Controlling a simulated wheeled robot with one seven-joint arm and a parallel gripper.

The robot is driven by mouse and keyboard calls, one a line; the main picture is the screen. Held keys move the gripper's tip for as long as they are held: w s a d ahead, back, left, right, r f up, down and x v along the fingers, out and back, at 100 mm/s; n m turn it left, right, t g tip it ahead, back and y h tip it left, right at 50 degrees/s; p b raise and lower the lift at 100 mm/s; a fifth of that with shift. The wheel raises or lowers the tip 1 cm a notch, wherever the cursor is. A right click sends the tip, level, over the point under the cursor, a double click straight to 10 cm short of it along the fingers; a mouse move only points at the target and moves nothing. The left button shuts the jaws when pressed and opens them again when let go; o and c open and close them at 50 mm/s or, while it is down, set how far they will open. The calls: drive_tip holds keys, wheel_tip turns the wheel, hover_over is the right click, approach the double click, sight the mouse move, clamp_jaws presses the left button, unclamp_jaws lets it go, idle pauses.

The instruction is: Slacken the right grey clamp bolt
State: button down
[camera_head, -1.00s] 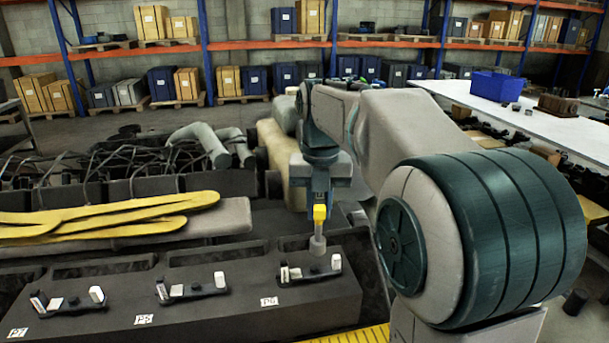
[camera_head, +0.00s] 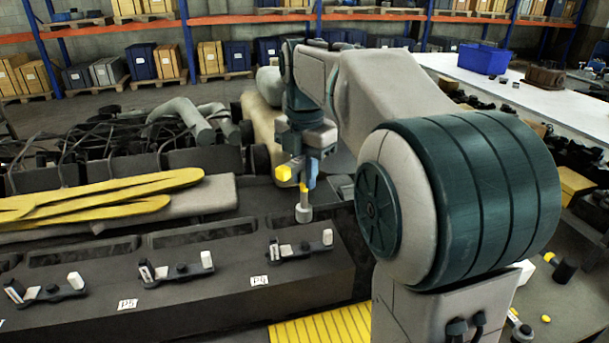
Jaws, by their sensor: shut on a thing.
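My gripper (camera_head: 305,172) is shut on a tool with a yellow part (camera_head: 285,172) and a pale grey round socket end (camera_head: 304,214) pointing down. The socket hangs over the rightmost clamp (camera_head: 300,248) on the dark block, with a visible gap in the picture. That clamp is a dark bar with a dark knob in the middle (camera_head: 305,246), a small grey piece (camera_head: 286,251) beside a white one at its left, and a pale upright block (camera_head: 327,237) at its right end. Which piece is the grey clamp bolt is unclear. The fingertips are partly hidden.
Two similar clamps (camera_head: 180,270) and (camera_head: 50,291) stand further left on the dark block (camera_head: 215,300). A yellow ribbed plate (camera_head: 320,325) lies in front. Yellow strips (camera_head: 100,195) lie behind left. A white table with a blue bin (camera_head: 482,58) is at right.

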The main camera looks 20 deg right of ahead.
sight(305, 207)
drive_tip(key=m+b, duration=0.1)
drive_tip(key=m, duration=0.2)
drive_tip(key=f+m+b, duration=0.1)
drive_tip(key=m, duration=0.2)
drive_tip(key=shift+m, duration=0.4)
drive_tip(key=m+b, duration=0.1)
drive_tip(key=m, duration=0.2)
drive_tip(key=f+m+b, duration=0.1)
drive_tip(key=m+b, duration=0.1)
drive_tip(key=m, duration=0.1)
drive_tip(key=shift+m, duration=0.3)
drive_tip(key=shift+s+r+m, duration=0.1)
drive_tip(key=shift+r+m, duration=0.05)
drive_tip(key=shift+m, duration=0.35)
drive_tip(key=m, duration=0.4)
drive_tip(key=shift+f+p, duration=0.25)
drive_tip(key=shift+p, duration=0.05)
drive_tip(key=m, duration=0.3)
drive_tip(key=f+m, duration=0.1)
drive_tip(key=m, duration=0.2)
drive_tip(key=shift+p, duration=0.4)
drive_tip(key=shift+f+b, duration=1.05)
drive_tip(key=shift+f, duration=0.55)
drive_tip(key=shift+f, duration=0.15)
